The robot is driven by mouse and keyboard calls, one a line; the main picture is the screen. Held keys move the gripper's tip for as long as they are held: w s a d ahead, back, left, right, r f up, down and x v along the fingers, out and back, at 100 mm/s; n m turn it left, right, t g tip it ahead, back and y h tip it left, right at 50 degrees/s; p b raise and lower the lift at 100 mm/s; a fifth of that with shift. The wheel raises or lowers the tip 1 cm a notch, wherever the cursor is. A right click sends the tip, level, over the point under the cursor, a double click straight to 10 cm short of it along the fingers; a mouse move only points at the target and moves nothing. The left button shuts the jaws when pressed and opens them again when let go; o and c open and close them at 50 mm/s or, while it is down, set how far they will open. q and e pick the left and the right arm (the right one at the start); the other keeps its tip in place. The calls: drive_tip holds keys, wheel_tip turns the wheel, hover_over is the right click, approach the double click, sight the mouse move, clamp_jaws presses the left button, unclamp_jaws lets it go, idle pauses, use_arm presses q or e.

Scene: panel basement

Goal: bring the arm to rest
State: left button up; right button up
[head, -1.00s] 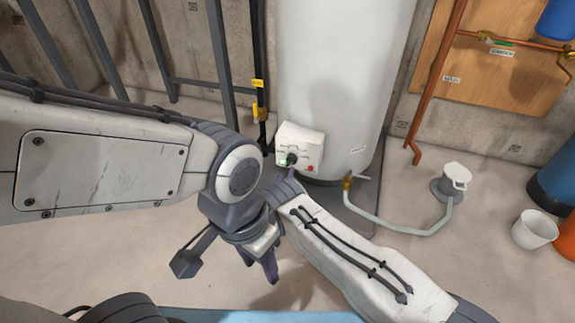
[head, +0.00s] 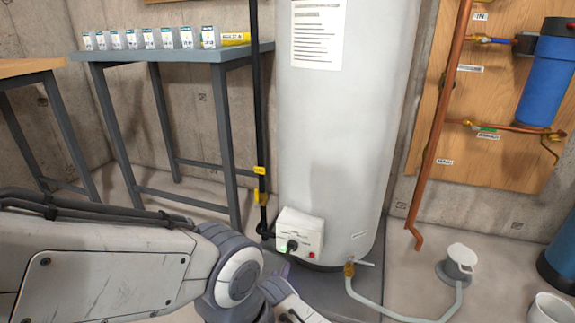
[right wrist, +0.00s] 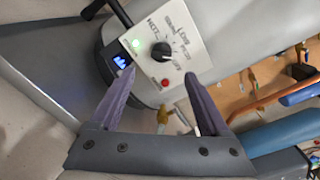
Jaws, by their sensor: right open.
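I cannot tell whether a fingertip touches the box.
The white water heater (head: 333,130) stands in the middle. A grey table (head: 160,54) with several small boxes is at the back left. A grey hose (head: 405,317) runs to a floor drain (head: 458,262). A white bucket (head: 549,309) and blue cylinder are at the right.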

drive_tip(key=w+d+r+n+g+y, duration=0.2)
drive_tip(key=w+r+n+g+y, duration=0.15)
drive_tip(key=w+r+n, duration=0.55)
drive_tip(key=s+d+r+n+g+y, duration=0.2)
drive_tip(key=s+d+r+n+g, duration=0.1)
drive_tip(key=s+d+r+n, duration=0.4)
drive_tip(key=s+d+r+n+g, duration=0.2)
drive_tip(key=s+d+n+g, duration=0.15)
drive_tip(key=s, duration=0.55)
drive_tip(key=s+d+r+n+g, duration=0.25)
drive_tip(key=s+d+n, duration=0.25)
drive_tip(key=s, duration=0.4)
drive_tip(key=s+d+r+n+g, duration=0.25)
drive_tip(key=s+d+n, duration=0.2)
drive_tip(key=s, duration=0.45)
drive_tip(key=s+a+r+n+g+p, duration=0.2)
drive_tip(key=s+a+r+n+p, duration=0.5)
drive_tip(key=s+a+r+p, duration=0.65)
wheel_tip(320, 180, up, 40)
drive_tip(key=p, duration=3.3)
drive_tip(key=shift+s+y+p, duration=0.3)
drive_tip(key=shift+y+p, duration=0.05)
drive_tip(key=shift+p, duration=0.05)
